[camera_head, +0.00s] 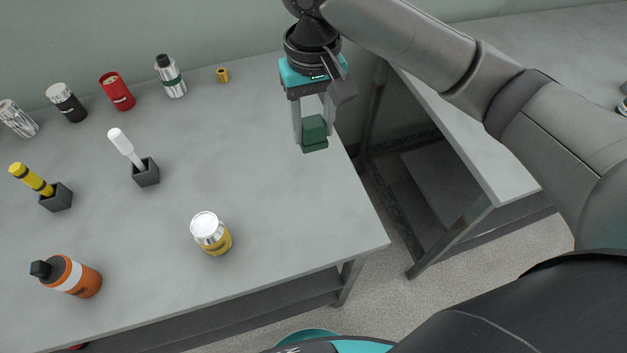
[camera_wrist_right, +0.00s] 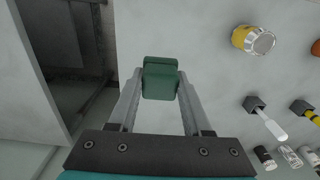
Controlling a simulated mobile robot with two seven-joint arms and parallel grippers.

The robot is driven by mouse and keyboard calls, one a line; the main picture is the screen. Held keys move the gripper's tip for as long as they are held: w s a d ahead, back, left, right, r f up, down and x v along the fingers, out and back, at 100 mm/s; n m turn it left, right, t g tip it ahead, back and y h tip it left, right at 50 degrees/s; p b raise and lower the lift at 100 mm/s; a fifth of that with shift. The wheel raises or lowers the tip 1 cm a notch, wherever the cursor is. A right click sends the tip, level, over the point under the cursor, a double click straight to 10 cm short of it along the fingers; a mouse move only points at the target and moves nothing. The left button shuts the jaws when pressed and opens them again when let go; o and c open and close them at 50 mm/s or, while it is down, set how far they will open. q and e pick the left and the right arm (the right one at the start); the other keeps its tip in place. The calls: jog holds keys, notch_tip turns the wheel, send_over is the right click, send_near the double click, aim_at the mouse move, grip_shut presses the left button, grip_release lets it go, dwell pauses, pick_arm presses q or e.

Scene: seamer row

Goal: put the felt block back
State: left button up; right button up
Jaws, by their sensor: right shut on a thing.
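The felt block is a small dark green block (camera_head: 314,130). My right gripper (camera_head: 314,137) is shut on it, one finger on each side. The gripper points down near the right edge of the grey table (camera_head: 260,190). In the right wrist view the green block (camera_wrist_right: 160,78) sits between the fingertips, with the table surface behind it. I cannot tell for sure whether the block touches the table or hangs just above it. My left gripper is not in view.
A yellow can (camera_head: 211,233) stands near the front; an orange bottle (camera_head: 69,276) is front left. Dark holders carry a white-handled tool (camera_head: 126,146) and a yellow marker (camera_head: 32,179). Several containers, including a red can (camera_head: 117,91), line the back. A gap separates a second table (camera_head: 470,140).

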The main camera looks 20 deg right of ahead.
jog(key=f+b, duration=0.2)
jog(key=f, duration=1.2)
jog(key=shift+s+f+b, duration=0.1)
jog(key=shift+s+b, duration=0.1)
jog(key=shift+b, duration=0.15)
notch_tip(320, 180, down, 5)
jog(key=shift+f+b, duration=0.1)
jog(key=shift+b, duration=0.5)
jog(key=o, duration=1.2)
jog(key=shift+f, duration=0.1)
notch_tip(320, 180, up, 12)
jog(key=p, duration=0.2)
jog(key=shift+r+p, duration=0.2)
jog(key=shift+p, duration=0.15)
